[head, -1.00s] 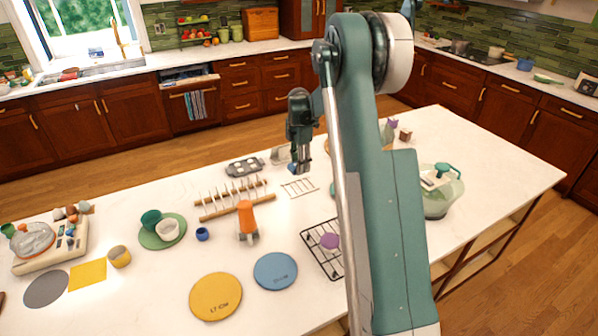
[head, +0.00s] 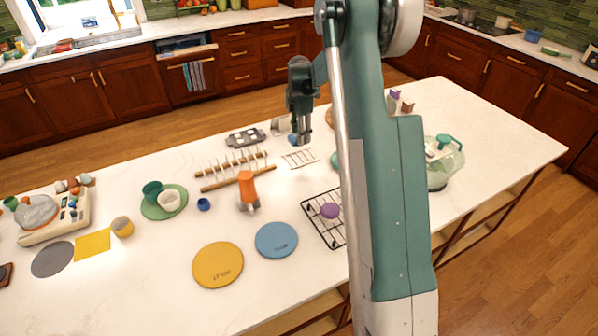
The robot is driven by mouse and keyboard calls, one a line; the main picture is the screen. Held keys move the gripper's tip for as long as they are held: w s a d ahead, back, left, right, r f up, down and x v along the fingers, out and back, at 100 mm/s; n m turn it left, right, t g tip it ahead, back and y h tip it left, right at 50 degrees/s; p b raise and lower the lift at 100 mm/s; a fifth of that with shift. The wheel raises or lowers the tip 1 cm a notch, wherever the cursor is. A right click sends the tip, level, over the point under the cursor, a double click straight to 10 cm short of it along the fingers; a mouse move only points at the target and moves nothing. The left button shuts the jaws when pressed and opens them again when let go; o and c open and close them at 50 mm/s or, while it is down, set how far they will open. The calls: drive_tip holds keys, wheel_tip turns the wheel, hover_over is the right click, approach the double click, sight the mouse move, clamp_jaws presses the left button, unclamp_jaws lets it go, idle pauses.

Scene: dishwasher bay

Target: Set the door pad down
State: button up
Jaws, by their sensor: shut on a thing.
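My gripper (head: 302,132) points down at the far side of the white island, behind the wire rack. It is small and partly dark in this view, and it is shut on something. A small blue piece (head: 293,140) shows beside its fingertips. I take this to be the door pad, but its outline is mostly hidden. I cannot tell whether it touches the counter.
A dark muffin tray (head: 245,138) and a wooden peg rack (head: 233,170) stand left of the gripper. A wire rack (head: 299,159) lies just below it. Yellow (head: 217,265) and blue (head: 276,240) discs lie nearer. My arm covers the right middle.

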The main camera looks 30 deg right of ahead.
drive_tip(key=m, duration=0.1)
hover_over(299, 186)
drive_tip(key=shift+w+f, duration=0.1)
drive_tip(key=shift+f, duration=0.15)
drive_tip(key=shift+f, duration=0.1)
drive_tip(key=shift+f, duration=3.05)
drive_tip(key=shift+f, duration=1.85)
drive_tip(key=shift+f+b, duration=0.2)
drive_tip(key=shift+b, duration=0.1)
drive_tip(key=o, duration=0.7)
drive_tip(key=shift+o, duration=0.2)
drive_tip(key=shift+r+p, duration=0.3)
